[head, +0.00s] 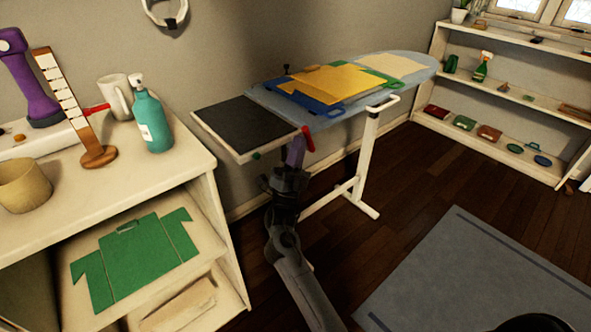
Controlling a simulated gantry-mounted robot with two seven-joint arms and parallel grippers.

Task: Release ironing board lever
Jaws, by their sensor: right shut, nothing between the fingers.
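The ironing board (410,62) stands at the back with its pale blue top and white legs. A red lever (308,138) sticks out at the board's near end, beside a dark rest plate (247,127) with a pale rim. My right gripper (296,148) reaches up from below and is shut. Its tip is just left of the red lever, under the board's near end; I cannot tell whether they touch. My left gripper is out of view.
A cabinet (190,165) with a teal bottle (152,122) and mugs stands on the left. A shelf (440,125) stands at the back right. A grey rug (460,270) covers open floor.

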